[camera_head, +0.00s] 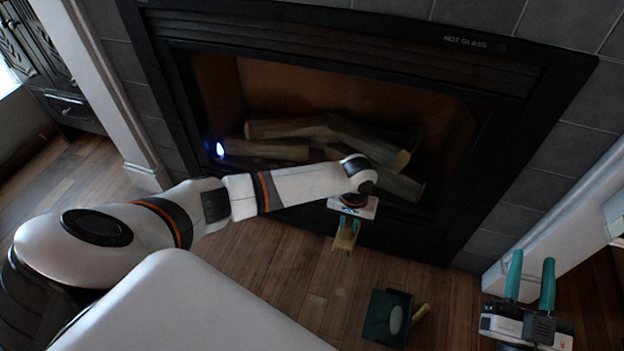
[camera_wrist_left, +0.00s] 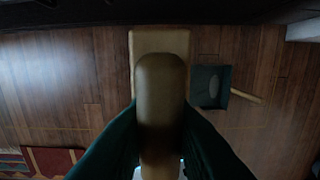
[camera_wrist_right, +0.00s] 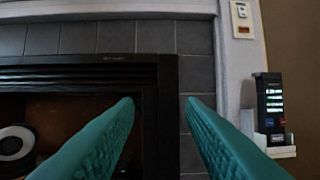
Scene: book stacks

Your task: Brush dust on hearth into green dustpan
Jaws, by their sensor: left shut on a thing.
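My left gripper (camera_head: 347,222) is shut on a tan brush (camera_head: 344,240), held upright in front of the fireplace, near the floor. In the left wrist view the brush (camera_wrist_left: 160,75) fills the space between the fingers. I cannot tell whether it touches the floor. The dark green dustpan (camera_head: 379,316), with a tan handle (camera_head: 421,313), lies on the wood floor right of and nearer than the brush. A grey oval (camera_head: 396,320) shows on it; I cannot tell what it is. Faint pale marks (camera_head: 317,299) on the floor may be dust. My right gripper (camera_head: 531,260) is open and empty at the right.
The dark fireplace (camera_head: 480,75) with logs (camera_head: 290,128) stands behind the brush. A white trim post (camera_head: 555,225) is close to my right gripper. A red rug (camera_wrist_left: 55,160) shows in the left wrist view. Wood floor left of the dustpan is clear.

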